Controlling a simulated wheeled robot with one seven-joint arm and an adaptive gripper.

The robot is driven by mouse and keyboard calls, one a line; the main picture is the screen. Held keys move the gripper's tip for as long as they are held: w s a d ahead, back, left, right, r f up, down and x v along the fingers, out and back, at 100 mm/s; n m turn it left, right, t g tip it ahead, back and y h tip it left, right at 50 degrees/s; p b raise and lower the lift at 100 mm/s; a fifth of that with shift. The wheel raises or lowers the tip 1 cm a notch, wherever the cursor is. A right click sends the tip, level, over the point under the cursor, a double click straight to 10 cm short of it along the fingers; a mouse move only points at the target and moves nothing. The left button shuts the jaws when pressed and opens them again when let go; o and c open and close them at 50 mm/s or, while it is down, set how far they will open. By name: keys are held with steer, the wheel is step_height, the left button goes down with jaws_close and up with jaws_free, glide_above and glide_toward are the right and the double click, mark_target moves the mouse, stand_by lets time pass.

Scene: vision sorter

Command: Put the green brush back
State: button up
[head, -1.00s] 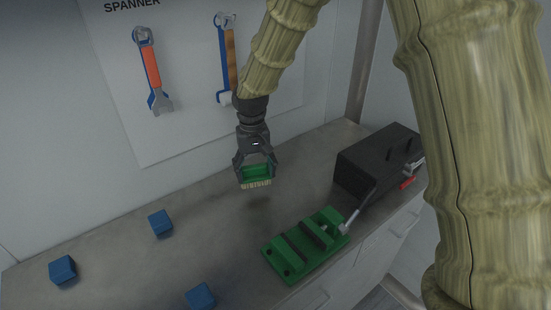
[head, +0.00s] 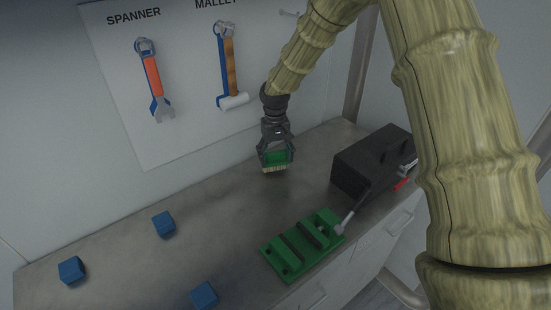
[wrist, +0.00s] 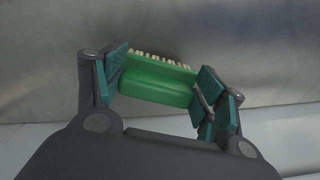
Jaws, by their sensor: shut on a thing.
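The green brush (head: 276,158) has a green body and pale bristles that point down. My gripper (head: 275,160) is shut on it and holds it above the grey bench top, toward the wall side. In the wrist view the brush (wrist: 158,81) lies across between the two fingers of my gripper (wrist: 160,88), with its bristles on the far edge. A white board (head: 180,130) on the wall carries a spanner (head: 153,80) and a mallet (head: 229,70), with printed names above them. A bare peg (head: 289,13) shows at the board's upper right, partly near my arm.
A green vise-like fixture (head: 303,248) with a metal handle stands at the bench front. A dark box (head: 365,165) stands behind it at right. Three blue cubes, one of them here (head: 164,224), lie at left. The bench between is clear.

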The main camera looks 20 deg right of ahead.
mark_target(275, 154)
step_height(275, 154, down, 2)
steer(key=shift+w+f+p, duration=0.1)
steer(key=shift+p, duration=0.3)
steer(key=o, duration=1.1)
steer(key=shift+o, duration=0.2)
step_height(275, 154, up, 12)
steer(key=b, duration=0.3)
steer(key=shift+w, duration=0.1)
